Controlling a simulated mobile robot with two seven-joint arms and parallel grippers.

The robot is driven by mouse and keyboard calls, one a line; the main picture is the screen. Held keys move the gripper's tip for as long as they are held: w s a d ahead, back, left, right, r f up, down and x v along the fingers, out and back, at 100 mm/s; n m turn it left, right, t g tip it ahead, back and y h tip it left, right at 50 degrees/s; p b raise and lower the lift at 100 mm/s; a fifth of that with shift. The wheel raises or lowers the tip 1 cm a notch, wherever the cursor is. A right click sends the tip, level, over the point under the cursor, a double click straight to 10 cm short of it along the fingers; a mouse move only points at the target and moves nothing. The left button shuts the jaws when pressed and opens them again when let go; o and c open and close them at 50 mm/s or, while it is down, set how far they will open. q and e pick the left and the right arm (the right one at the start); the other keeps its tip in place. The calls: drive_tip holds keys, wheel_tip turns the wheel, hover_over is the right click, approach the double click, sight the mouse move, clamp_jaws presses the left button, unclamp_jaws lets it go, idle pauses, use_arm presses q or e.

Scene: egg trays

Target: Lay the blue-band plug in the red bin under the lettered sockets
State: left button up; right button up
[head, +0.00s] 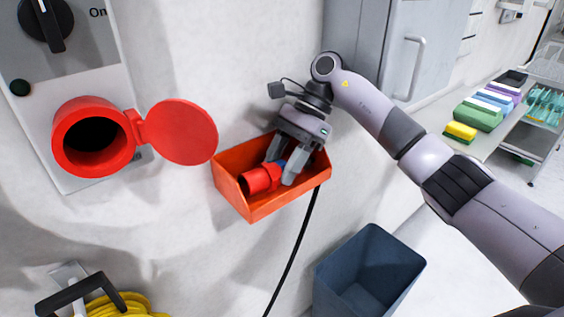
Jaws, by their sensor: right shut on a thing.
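The red bin (252,208) is fixed to the wall in the middle of the head view. The red plug (259,180) is inside it, tilted, with its open round end toward the lower left. A bit of blue (283,163) shows on it between the fingers. My right gripper (281,165) reaches down into the bin and is shut on the plug. Whether the plug touches the bin floor is hard to tell. A red socket (93,136) with its round lid (181,132) swung open is left of the bin. My left gripper is out of view.
A black cable (295,250) hangs below the bin. A dark blue open bin (370,272) stands below right. A yellow coil (130,306) is at the lower left. A grey cabinet (405,45) stands behind my right arm. A side table with coloured boxes (478,115) is far right.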

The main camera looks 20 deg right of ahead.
idle(0.4)
drive_tip(key=o, duration=0.7)
